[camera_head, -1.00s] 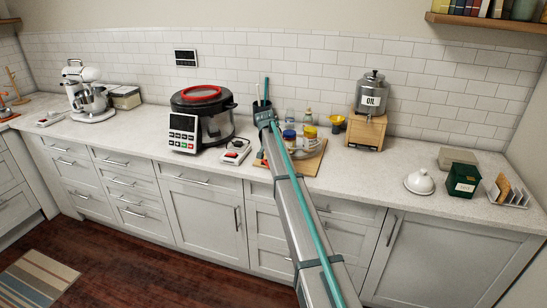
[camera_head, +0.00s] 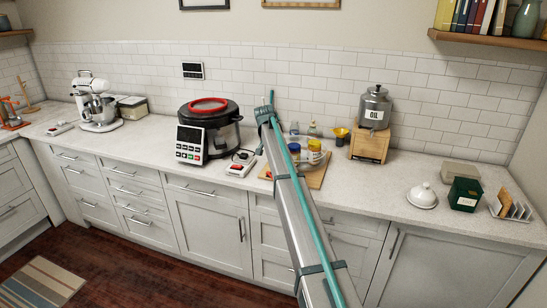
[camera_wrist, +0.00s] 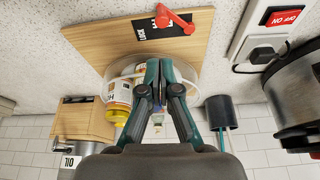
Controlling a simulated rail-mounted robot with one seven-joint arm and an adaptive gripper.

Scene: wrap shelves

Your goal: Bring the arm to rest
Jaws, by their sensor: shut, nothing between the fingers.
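My gripper (camera_wrist: 163,75) shows in the wrist view, where its two teal-and-black fingers are together with nothing between them. It is over the counter near a wooden board (camera_wrist: 190,42) and a round clear-rimmed dish or plate behind the fingers. In the head view my arm reaches from the bottom edge up over the counter, its far end in front of the tiled wall. The fingers cannot be made out there.
A multicooker (camera_head: 208,125) and a red-switched device (camera_head: 240,165) stand left of my arm. Jars (camera_head: 314,151), a yellow funnel (camera_head: 340,135) and an oil dispenser (camera_head: 374,108) stand right. Counter is clear before the white butter dish (camera_head: 421,196). A dark utensil cup (camera_wrist: 220,112) stands close by.

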